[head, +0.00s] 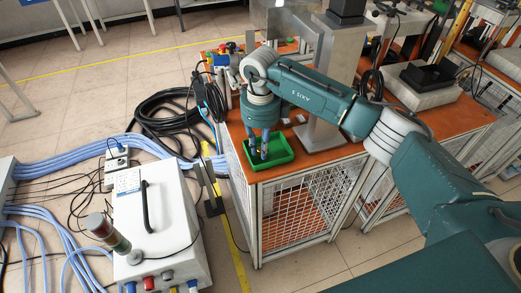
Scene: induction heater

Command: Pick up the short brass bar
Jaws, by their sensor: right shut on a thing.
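My right gripper (259,153) points down over the green tray (284,160) at the front left corner of the orange-topped workbench. Its fingers are low, inside or just above the tray. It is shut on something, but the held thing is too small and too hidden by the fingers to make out. I cannot pick out the short brass bar for certain. My left gripper is not in view.
The workbench (330,165) has a grey machine column (335,70) behind my right arm. A white cabinet (160,235) with a signal lamp (105,232) stands on the floor at left. Black hoses (170,110) and blue cables (60,170) lie beside the bench.

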